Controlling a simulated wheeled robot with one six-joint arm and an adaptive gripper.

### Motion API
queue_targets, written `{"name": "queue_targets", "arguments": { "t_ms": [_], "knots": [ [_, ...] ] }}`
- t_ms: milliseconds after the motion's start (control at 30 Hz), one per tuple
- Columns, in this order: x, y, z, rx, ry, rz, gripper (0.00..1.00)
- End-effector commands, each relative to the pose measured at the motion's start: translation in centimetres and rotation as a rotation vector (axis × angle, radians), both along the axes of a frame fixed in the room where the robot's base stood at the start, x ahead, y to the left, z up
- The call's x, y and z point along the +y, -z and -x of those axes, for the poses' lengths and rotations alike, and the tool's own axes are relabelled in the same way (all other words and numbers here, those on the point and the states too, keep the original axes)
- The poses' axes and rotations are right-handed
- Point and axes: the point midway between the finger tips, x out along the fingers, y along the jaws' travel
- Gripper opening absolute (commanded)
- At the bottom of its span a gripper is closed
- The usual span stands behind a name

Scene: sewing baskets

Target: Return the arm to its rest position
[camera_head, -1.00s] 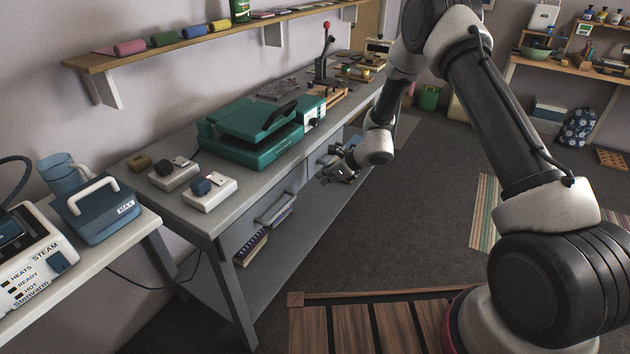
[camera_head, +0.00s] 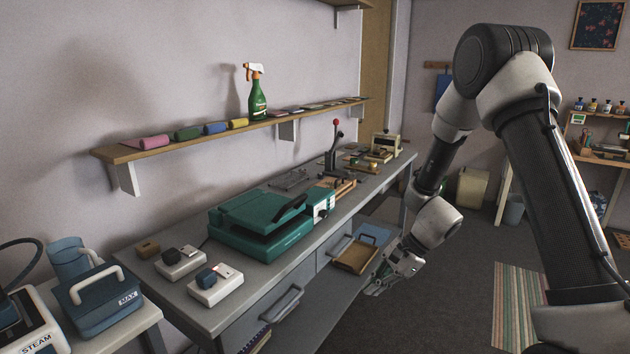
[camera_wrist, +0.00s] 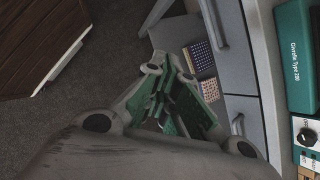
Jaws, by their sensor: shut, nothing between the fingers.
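My gripper (camera_head: 378,288) is at the end of my arm, in front of the grey workbench, past its front edge and over the floor side. It holds nothing. In the wrist view my gripper (camera_wrist: 165,75) points down past the bench front, its fingers together. My arm is bent, with its elbow high on the right of the head view.
The grey workbench (camera_head: 225,318) carries a teal press (camera_head: 262,222) and two white switch boxes. Drawers and a wooden tray (camera_head: 355,256) are near my gripper. A wall shelf (camera_head: 155,150) holds rolls and a spray bottle (camera_head: 258,95). The floor (camera_head: 430,310) around my gripper is open.

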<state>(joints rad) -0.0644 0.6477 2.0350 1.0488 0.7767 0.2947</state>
Motion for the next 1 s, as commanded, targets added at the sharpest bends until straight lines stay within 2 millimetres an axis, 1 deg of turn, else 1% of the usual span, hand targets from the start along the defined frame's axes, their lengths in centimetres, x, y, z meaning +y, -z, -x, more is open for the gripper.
{"name": "queue_targets", "arguments": {
  "t_ms": [33,167,200,267,300,500,600,700,800,900,1000],
  "knots": [
    [-1.0,-2.0,1.3,-0.037,-0.092,0.019,0.00],
    [-4.3,-6.8,5.2,-0.134,-0.351,0.081,0.00],
    [-5.5,-8.3,6.5,-0.166,-0.432,0.106,0.00],
    [-7.4,-10.6,8.4,-0.212,-0.550,0.147,0.00],
    [-8.7,-12.1,9.6,-0.242,-0.623,0.178,0.00],
    [-14.6,-18.5,15.1,-0.372,-0.908,0.357,0.00],
    [-17.1,-21.1,17.5,-0.431,-0.997,0.460,0.00],
    [-19.1,-23.5,19.7,-0.493,-1.041,0.566,0.00],
    [-20.3,-25.4,21.3,-0.564,-1.043,0.653,0.00],
    [-20.5,-26.9,22.3,-0.637,-1.016,0.706,0.00],
    [-20.6,-28.3,22.7,-0.694,-0.989,0.743,0.00]
  ]
}}
